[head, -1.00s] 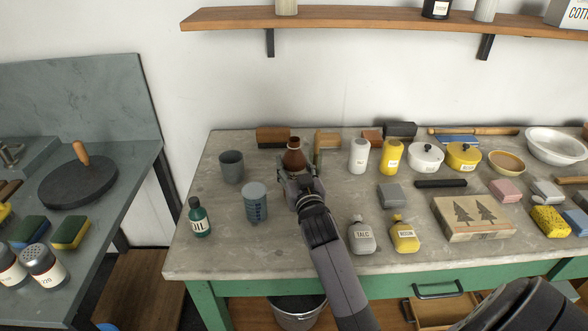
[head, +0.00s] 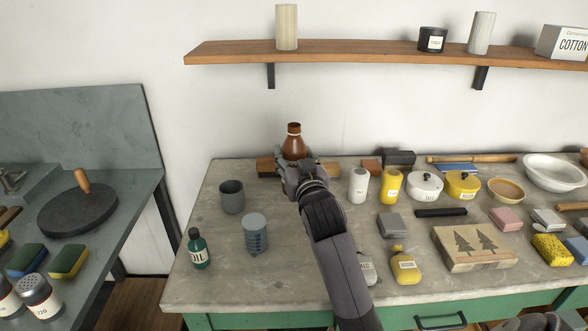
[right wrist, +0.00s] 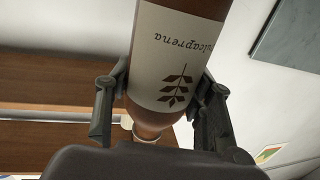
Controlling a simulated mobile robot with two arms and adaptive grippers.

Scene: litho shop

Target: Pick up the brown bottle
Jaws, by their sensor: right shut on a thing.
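The brown bottle (head: 294,142) is upright in the head view, raised above the back of the grey worktop. My right gripper (head: 292,168) is shut around it, and its fingers hide part of the bottle's lower body. In the right wrist view, the bottle (right wrist: 178,55) appears upside down with a pale label bearing a leaf print. The fingers of my right gripper (right wrist: 163,95) press on both sides of it. My left gripper is not in view.
The worktop (head: 300,270) holds a grey cup (head: 232,197), a blue-grey container (head: 255,234), a green oil bottle (head: 199,249) and a white canister (head: 358,185). A wooden shelf (head: 350,54) runs along the wall above.

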